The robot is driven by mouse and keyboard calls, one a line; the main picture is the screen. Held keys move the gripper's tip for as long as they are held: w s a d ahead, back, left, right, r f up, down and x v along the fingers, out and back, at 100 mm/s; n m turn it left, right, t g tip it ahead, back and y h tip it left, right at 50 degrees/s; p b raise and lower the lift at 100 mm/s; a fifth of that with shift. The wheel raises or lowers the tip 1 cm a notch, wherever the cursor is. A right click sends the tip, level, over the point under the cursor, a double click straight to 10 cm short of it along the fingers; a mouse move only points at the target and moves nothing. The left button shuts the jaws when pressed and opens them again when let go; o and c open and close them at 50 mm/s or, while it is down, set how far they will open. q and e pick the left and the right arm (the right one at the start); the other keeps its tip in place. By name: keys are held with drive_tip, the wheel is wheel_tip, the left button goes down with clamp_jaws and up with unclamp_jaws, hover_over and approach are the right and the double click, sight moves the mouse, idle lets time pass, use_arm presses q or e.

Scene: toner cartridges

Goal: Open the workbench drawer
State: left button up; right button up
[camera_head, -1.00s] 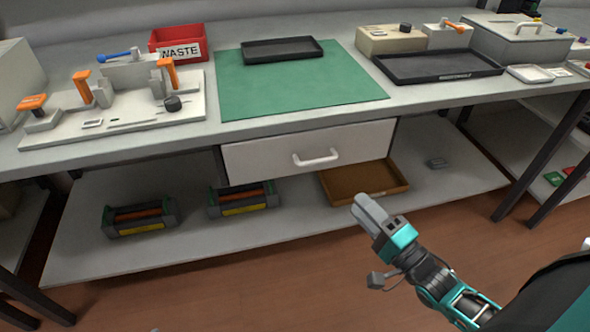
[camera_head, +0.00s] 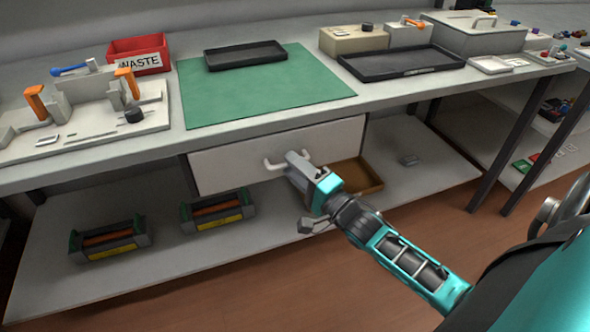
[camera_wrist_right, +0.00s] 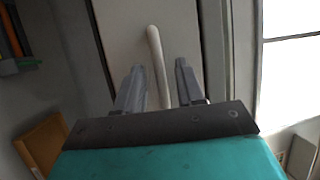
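The white workbench drawer (camera_head: 230,165) sits under the bench top and looks closed. Its light bar handle (camera_head: 271,164) is on the front, partly hidden by my right gripper (camera_head: 297,160). In the right wrist view, the handle (camera_wrist_right: 158,60) runs between the two grey fingers of the right gripper (camera_wrist_right: 160,85). The fingers are apart, with a gap on both sides of the handle. My left gripper is not in view.
The bench top holds a green mat (camera_head: 260,95), a red waste bin (camera_head: 137,56) and a black tray (camera_head: 400,62). On the lower shelf are two toner cartridges (camera_head: 110,240) and a brown tray (camera_head: 362,182). Dark bench legs (camera_head: 505,150) stand at right.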

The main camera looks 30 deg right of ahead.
drive_tip(key=shift+w, duration=0.1)
drive_tip(key=shift+c, duration=0.3)
clamp_jaws()
idle(0.4)
